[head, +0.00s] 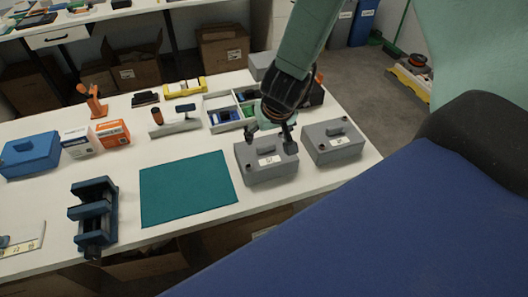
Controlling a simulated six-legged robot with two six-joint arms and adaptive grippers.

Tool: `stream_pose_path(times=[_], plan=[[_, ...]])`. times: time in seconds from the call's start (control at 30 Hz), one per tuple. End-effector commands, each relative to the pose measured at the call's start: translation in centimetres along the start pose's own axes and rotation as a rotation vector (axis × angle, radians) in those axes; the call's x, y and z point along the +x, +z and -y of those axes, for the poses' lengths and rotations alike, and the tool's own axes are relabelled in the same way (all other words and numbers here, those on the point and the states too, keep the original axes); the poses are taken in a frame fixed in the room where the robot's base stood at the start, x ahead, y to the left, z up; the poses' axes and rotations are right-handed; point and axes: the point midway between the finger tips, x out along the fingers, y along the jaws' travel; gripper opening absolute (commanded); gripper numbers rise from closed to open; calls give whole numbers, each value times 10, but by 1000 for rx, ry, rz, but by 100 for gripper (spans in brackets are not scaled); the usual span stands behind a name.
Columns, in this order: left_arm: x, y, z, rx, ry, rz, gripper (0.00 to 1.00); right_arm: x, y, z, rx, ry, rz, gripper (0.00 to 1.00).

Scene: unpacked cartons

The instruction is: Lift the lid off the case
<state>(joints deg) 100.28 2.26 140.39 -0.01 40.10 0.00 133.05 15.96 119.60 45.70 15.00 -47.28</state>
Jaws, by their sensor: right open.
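A grey case (266,174) with a white label on its front stands near the table's front edge, right of a teal mat. Its lid (252,150) is on, and a raised handle on top is partly hidden by my gripper. A second similar grey case (334,155) with a lid and handle stands just to its right. My right gripper (271,141) points down above the left grey case, its fingers spread apart on either side of the handle area. I cannot tell whether the fingers touch the lid. My left gripper is not in view.
The teal mat (187,188) is bare. A blue vice (95,215) stands left of it. A divided tray (222,114), an orange-white carton (113,133) and a blue box (30,155) stand farther back or left.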

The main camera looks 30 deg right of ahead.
Motion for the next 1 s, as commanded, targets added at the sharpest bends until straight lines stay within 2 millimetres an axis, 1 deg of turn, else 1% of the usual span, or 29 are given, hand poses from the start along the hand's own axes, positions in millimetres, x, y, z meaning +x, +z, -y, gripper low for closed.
stream_pose_path(times=[0.03,0.1,0.37,0.63,0.7,0.87,0.9,1.0], plan=[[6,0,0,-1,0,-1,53,8,2,-1,1,1,1,79],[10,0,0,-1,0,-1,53,16,2,-1,1,1,1,79],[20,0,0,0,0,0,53,35,4,-2,2,0,2,79],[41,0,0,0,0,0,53,72,6,-3,-1,0,1,79],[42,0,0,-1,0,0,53,74,5,-3,-1,0,0,79],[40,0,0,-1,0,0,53,73,4,-3,-1,-1,0,79],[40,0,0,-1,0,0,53,73,4,-3,-1,-1,0,78],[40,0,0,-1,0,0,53,73,4,-3,-1,-1,0,70]])
